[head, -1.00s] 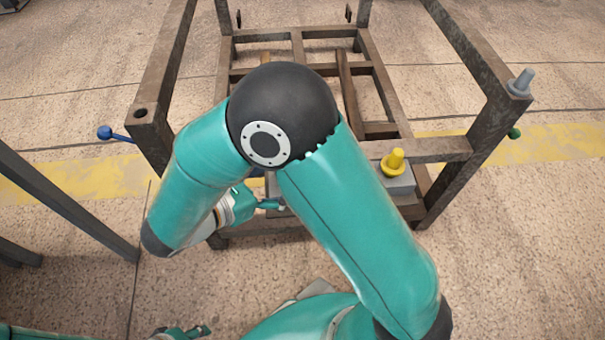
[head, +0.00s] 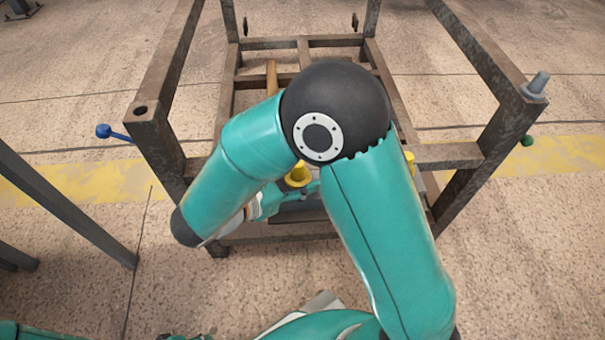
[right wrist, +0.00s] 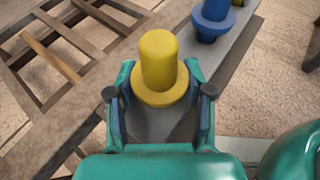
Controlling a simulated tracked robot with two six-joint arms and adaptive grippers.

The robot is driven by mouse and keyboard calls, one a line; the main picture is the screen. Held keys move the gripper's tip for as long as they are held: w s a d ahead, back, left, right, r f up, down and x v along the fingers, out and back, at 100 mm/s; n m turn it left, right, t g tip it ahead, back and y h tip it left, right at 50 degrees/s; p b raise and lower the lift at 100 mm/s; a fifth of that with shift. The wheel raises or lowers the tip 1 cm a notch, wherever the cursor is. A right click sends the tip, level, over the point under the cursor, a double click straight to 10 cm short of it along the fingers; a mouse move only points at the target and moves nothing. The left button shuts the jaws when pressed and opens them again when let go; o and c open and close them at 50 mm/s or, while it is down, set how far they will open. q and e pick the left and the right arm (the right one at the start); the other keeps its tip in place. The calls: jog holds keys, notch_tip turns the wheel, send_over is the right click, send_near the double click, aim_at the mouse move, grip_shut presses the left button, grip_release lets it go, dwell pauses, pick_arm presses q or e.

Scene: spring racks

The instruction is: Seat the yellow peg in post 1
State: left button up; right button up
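A yellow peg (right wrist: 158,70) with a round flange stands upright on a grey surface (right wrist: 150,122) in the right wrist view. It also shows in the head view (head: 299,174), partly hidden by my arm. My right gripper (right wrist: 161,82) is open, with one finger on each side of the flange; I see no clear contact. In the head view my right gripper (head: 292,192) is mostly behind my arm. The front left post (head: 141,112) has an empty hole in its top. No number shows on any post. Only a sliver of my left gripper (head: 186,337) shows at the bottom edge.
A blue peg (right wrist: 212,20) stands just beyond the yellow peg. Another yellow piece (head: 409,159) is mostly behind my arm. A grey peg (head: 537,84) stands on the front right post. A blue knob (head: 103,131) and a green knob (head: 527,140) stick out sideways.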

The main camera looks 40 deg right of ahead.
grip_shut()
jog(key=shift+r, duration=0.1)
